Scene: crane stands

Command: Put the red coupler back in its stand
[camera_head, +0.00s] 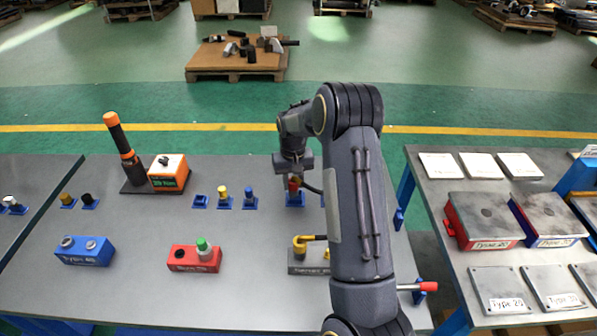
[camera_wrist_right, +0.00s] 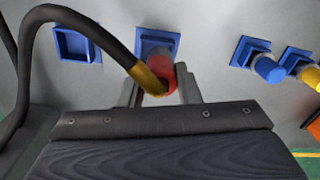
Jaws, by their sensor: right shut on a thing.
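The red coupler (camera_head: 294,184) is between the fingers of my right gripper (camera_head: 293,176), at a blue stand (camera_head: 295,200) on the grey table. In the right wrist view the red coupler (camera_wrist_right: 168,78) shows between the two fingers of my right gripper (camera_wrist_right: 160,85), with a brass fitting and black hose in front of it. The blue stand (camera_wrist_right: 157,42) shows just behind the coupler. Whether the coupler is seated in the stand or just above it, I cannot tell. My left gripper is not in view.
A red block (camera_head: 194,259), a blue block (camera_head: 85,251) and an orange-white box (camera_head: 168,173) are on the table.

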